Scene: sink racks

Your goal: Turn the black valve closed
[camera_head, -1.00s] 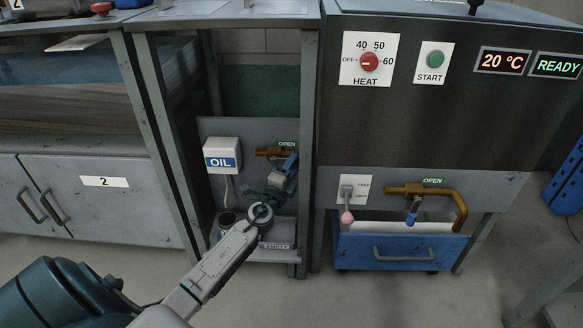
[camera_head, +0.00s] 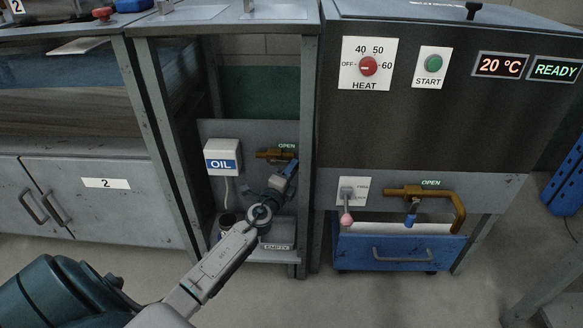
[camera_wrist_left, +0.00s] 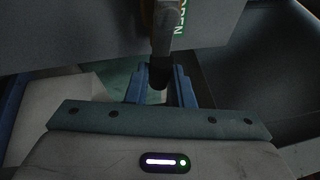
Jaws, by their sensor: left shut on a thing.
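My right gripper is not in view.
A white OIL box (camera_head: 221,156) is left of the valve. A dark round container (camera_head: 228,222) and a tray marked EMPTY (camera_head: 277,246) are below. Bay posts stand close on both sides. A second brass tap with a blue handle (camera_head: 411,219) is at right, above a blue drawer (camera_head: 400,254).

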